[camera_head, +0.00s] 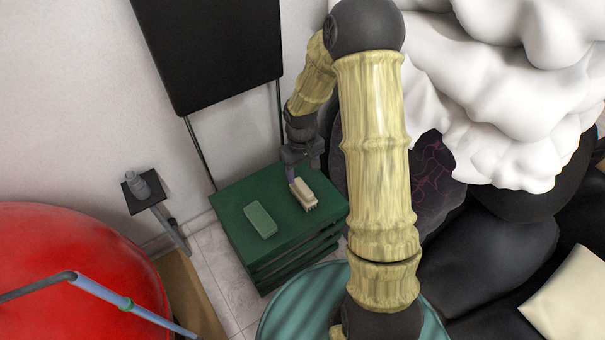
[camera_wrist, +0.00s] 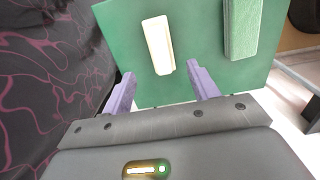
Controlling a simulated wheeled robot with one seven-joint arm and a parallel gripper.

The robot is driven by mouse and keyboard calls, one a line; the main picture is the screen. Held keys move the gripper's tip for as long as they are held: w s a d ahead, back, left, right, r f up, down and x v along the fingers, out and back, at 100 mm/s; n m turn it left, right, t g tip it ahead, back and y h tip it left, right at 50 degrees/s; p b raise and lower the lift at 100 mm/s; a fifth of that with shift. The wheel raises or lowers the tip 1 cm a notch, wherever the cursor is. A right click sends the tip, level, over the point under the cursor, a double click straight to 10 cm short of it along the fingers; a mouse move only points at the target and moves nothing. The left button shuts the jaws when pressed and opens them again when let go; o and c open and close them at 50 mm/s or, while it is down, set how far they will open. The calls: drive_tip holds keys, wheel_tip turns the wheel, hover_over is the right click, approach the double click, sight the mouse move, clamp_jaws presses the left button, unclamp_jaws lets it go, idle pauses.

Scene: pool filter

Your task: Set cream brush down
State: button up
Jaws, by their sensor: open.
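The cream brush (camera_head: 302,195) lies on the green slatted crate or table (camera_head: 240,203), near its back right. In the wrist view the cream brush (camera_wrist: 158,45) rests on the green top (camera_wrist: 120,30), ahead of my fingertips and between their lines. My gripper (camera_wrist: 161,78) is open, with its two purple fingers apart and nothing between them. In the head view my gripper (camera_head: 292,176) is just behind the brush, its far finger hidden. Whether a finger touches the brush cannot be told.
A green block-like brush (camera_head: 260,220) lies left of the cream brush; it also shows in the wrist view (camera_wrist: 243,28). A black panel (camera_head: 208,50) stands behind. A dark, pink-patterned surface (camera_head: 430,165) is close on the right. A red round object (camera_head: 75,270) is at left.

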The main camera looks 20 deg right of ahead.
drive_tip(key=shift+a+r, duration=0.1)
drive_tip(key=shift+r, duration=0.4)
drive_tip(key=shift+r, duration=0.15)
drive_tip(key=s+r+m+t, duration=0.3)
drive_tip(key=s+r, duration=1)
drive_tip(key=s, duration=0.1)
drive_tip(key=shift+s+m, duration=0.2)
drive_tip(key=shift+m, duration=0.1)
drive_tip(key=shift+r, duration=0.1)
drive_tip(key=p+v, duration=0.3)
drive_tip(key=shift+w+r, duration=0.2)
drive_tip(key=shift+w, duration=0.15)
